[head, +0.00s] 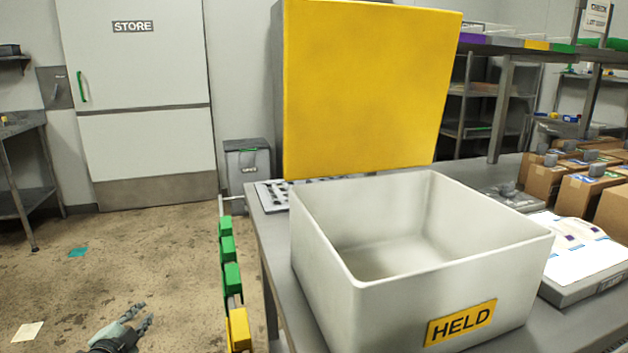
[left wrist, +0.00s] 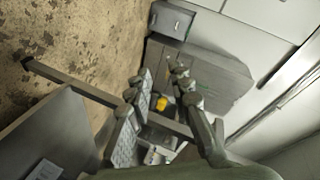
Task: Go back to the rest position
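My left gripper (head: 143,317) shows low in the head view, over the floor and left of the steel table (head: 269,242). Its fingers are apart, with nothing between them. In the left wrist view the two fingers of this gripper (left wrist: 162,75) also stand apart, with a clear gap. It is away from the table and touches nothing that I can see. My right gripper is in neither view.
A white bin (head: 450,295) marked HELD stands on the table, its visible inside empty, with a raised yellow panel (head: 365,90) behind it. Green and yellow blocks (head: 232,280) line the table's left side. Cardboard boxes (head: 580,192) sit at right. The floor (head: 130,260) at left is mostly clear.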

